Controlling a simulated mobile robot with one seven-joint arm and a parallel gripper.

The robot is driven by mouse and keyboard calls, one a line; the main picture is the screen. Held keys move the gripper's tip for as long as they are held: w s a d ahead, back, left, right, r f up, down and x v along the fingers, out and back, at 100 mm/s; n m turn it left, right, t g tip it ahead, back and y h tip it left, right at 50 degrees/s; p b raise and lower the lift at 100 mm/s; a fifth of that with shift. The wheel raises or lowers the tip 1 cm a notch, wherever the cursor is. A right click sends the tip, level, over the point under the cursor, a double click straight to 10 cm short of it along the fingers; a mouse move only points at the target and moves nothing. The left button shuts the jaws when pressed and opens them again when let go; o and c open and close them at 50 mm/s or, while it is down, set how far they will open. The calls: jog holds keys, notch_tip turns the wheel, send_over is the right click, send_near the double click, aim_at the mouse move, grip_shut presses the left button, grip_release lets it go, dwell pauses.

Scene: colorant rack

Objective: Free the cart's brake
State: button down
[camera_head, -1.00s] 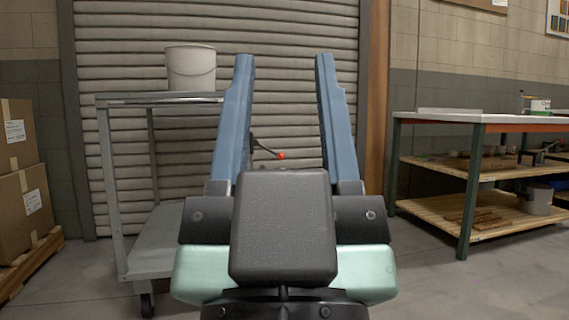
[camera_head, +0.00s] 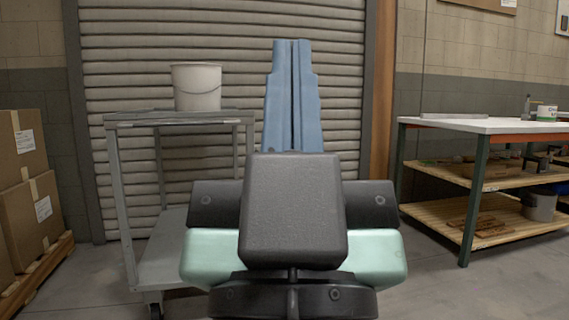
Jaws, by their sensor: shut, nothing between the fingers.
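The cart (camera_head: 118,190) is a grey metal trolley with two shelves and casters, standing left of my gripper in the head view. A white bucket (camera_head: 196,88) stands on its top shelf. My gripper (camera_head: 292,45) is shut, its two blue fingers together and pointing away, with nothing seen between them. It is to the right of the cart, in front of the shutter. No brake lever shows now; the part of the cart behind my gripper is hidden.
A workbench (camera_head: 474,124) with lower shelves stands at the right. Cardboard boxes (camera_head: 28,205) on a wooden pallet are at the far left. A roller shutter (camera_head: 225,40) closes the back. Bare floor (camera_head: 430,285) lies at the lower right.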

notch_tip(320, 180, up, 22)
jog(key=p, duration=1.9)
jog(key=shift+f, duration=0.1)
